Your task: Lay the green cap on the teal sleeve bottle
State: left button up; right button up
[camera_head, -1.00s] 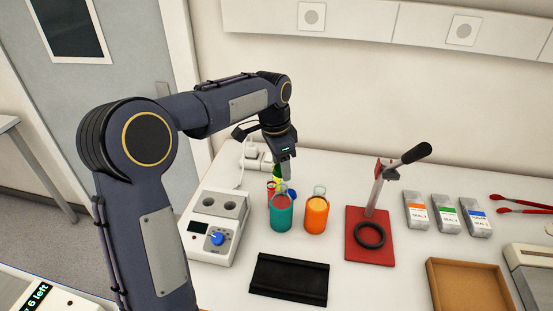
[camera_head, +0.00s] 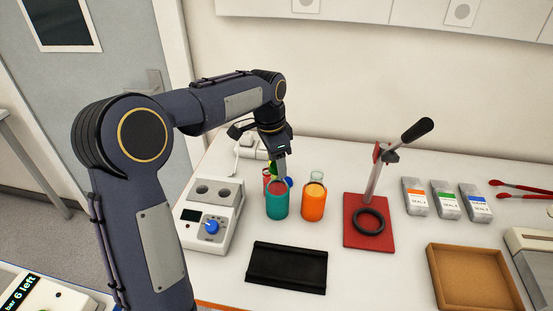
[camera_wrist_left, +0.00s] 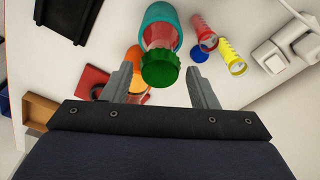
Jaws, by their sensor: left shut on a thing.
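The teal sleeve bottle (camera_head: 277,204) stands upright on the table, with red contents showing at its top. My left gripper (camera_head: 281,177) is over its mouth, pointing down, and partly hides the neck. A bit of green cap shows beside the finger in the head view (camera_head: 272,167). My right gripper is not in view.
An orange bottle (camera_head: 313,205) stands close to the right. Red and yellow tubes and a blue cap (camera_wrist_left: 200,55) lie close behind. A white device with a blue knob (camera_head: 211,227) is at left, a red press stand (camera_head: 370,237) at right, a black tray (camera_head: 287,268) in front.

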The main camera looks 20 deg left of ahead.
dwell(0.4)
pick_arm(q)
jog(key=shift+f+b, duration=0.45)
jog(key=shift+f, duration=0.5)
dwell(0.3)
jog(key=o, duration=1)
jog(key=shift+o, duration=0.2)
